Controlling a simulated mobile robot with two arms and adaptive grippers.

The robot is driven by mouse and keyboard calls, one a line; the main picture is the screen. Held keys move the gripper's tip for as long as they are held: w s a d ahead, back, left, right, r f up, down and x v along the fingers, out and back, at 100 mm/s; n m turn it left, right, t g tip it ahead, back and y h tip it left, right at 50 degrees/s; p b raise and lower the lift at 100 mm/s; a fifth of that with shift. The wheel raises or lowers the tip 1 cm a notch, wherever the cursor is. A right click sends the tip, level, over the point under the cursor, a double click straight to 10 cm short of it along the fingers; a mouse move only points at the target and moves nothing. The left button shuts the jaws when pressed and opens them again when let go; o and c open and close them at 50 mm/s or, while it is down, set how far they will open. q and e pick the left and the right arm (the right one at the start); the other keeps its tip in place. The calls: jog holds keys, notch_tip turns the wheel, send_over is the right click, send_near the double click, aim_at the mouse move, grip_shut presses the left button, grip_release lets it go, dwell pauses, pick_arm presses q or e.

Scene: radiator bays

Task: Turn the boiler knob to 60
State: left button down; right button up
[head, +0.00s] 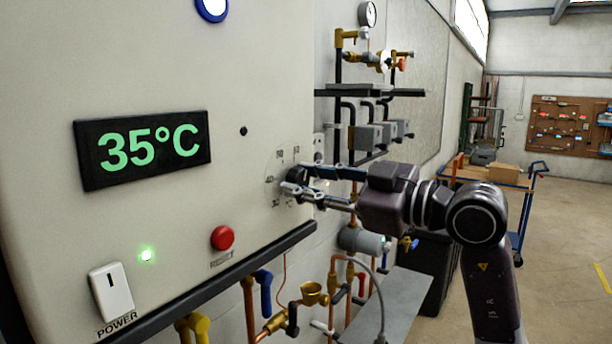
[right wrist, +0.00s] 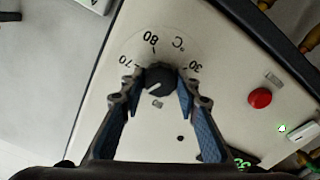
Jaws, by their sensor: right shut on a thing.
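The boiler knob (right wrist: 158,74) is a small dark round knob on the pale boiler front, inside a printed temperature dial. In the right wrist view the marks 70, 80 and 30 show around it; other marks are covered. My right gripper (right wrist: 159,86) is shut on the knob, one finger on each side. In the head view my right gripper (head: 294,181) reaches in from the right to the dial and mostly hides the knob. The display (head: 142,149) reads 35°C in green. I cannot read the knob's pointer clearly. My left gripper is not in view.
A red reset button (head: 222,238), a lit green lamp (head: 146,255) and a white power switch (head: 111,292) sit lower on the boiler. Pipes and valves (head: 262,322) run below its dark edge. A blue trolley (head: 497,178) and open floor lie to the right.

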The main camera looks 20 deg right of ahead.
dwell(0.5)
jog(key=o, duration=1.2)
jog(key=shift+d, duration=0.1)
jog(key=v, duration=1.2)
jog(key=shift+w+f, duration=0.1)
